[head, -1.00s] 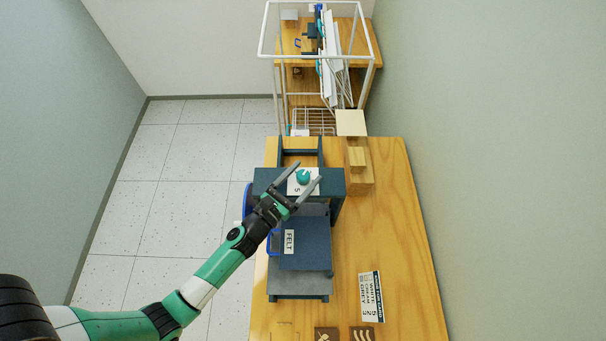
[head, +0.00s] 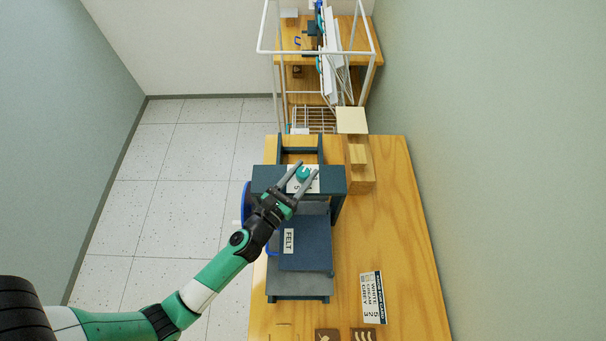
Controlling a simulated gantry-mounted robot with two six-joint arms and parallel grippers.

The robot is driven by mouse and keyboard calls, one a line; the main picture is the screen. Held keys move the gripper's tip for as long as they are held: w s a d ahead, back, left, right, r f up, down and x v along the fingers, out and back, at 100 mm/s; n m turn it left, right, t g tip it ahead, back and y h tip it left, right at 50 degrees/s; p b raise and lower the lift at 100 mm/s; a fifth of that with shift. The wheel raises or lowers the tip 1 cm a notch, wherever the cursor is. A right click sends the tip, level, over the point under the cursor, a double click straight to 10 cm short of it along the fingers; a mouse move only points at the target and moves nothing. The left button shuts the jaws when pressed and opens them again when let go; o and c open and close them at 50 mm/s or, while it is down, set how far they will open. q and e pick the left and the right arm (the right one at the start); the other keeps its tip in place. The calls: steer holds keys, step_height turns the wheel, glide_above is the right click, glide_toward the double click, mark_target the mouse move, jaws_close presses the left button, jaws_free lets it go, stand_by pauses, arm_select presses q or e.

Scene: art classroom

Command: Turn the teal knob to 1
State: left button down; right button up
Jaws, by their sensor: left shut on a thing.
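The teal knob (head: 303,173) sits on a white dial plate (head: 293,188) on top of the dark blue press (head: 335,186). A "5" shows at the plate's near left corner; the other marks are too small or covered to read. My left gripper (head: 308,169) reaches in from the lower left, with its two grey fingers on either side of the knob, shut on it. The knob's pointer is too small to make out. My right gripper is out of view.
A blue block labelled FELT (head: 310,243) lies on the press bed. A printed card (head: 373,298) lies on the wooden table (head: 400,230). Wooden blocks (head: 360,172) stand right of the press, and a white wire rack (head: 285,75) stands beyond.

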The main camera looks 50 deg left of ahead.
arm_select(q)
steer(key=y+b, duration=0.1)
steer(key=n+y+b, duration=0.1)
steer(key=b, duration=0.1)
steer(key=n+g+y+b, duration=0.1)
steer(key=shift+d+f+y, duration=0.2)
steer(key=shift+f+y, duration=0.05)
steer(key=shift+y, duration=0.05)
steer(key=n+g+y+b, duration=0.3)
steer(key=n+y, duration=0.1)
steer(key=shift+r+y, duration=0.1)
steer(key=shift+y, duration=0.2)
steer(key=n+g+y+b, duration=0.3)
steer(key=n+g+b, duration=0.1)
steer(key=g+b, duration=0.1)
steer(key=shift+a+y, duration=0.1)
steer(key=shift+y, duration=0.3)
steer(key=shift+r+n+g+y+b, duration=0.1)
steer(key=shift+n+g+y+b, duration=0.5)
steer(key=shift+g+b, duration=0.6)
steer(key=shift+a, duration=0.1)
steer(key=shift+c, duration=1.8)
jaws_free()
